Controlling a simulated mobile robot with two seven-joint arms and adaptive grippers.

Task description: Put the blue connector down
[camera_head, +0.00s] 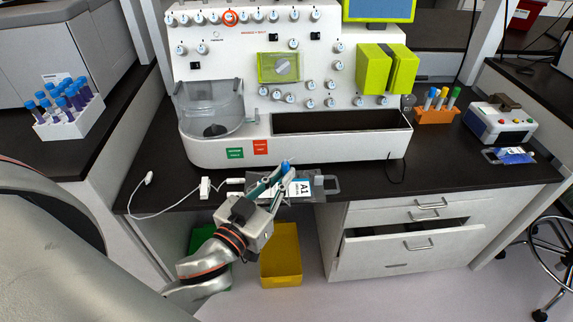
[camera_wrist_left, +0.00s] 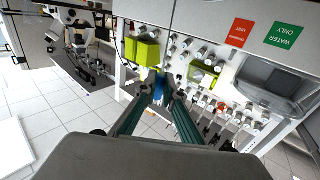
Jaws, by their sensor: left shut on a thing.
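My left gripper (camera_head: 279,174) reaches in over the front edge of the bench, its fingers pointing up and to the right. It is shut on the small blue connector (camera_head: 285,165), which shows at the fingertips. In the left wrist view the blue connector (camera_wrist_left: 158,87) sits between the two green-grey fingers (camera_wrist_left: 157,92). The fingers hide part of it. A clear bag labelled A1 (camera_head: 301,188) lies at the bench edge, just beside and behind the fingers in the picture. My right gripper is not in view.
The white cell processor (camera_head: 215,152) stands right behind the gripper. A white cable with a small plug (camera_head: 205,187) lies to the left. An orange tube rack (camera_head: 434,116) and a small white device (camera_head: 500,124) stand at right. A drawer (camera_head: 405,249) is partly open below; a yellow bin (camera_head: 281,258) stands underneath.

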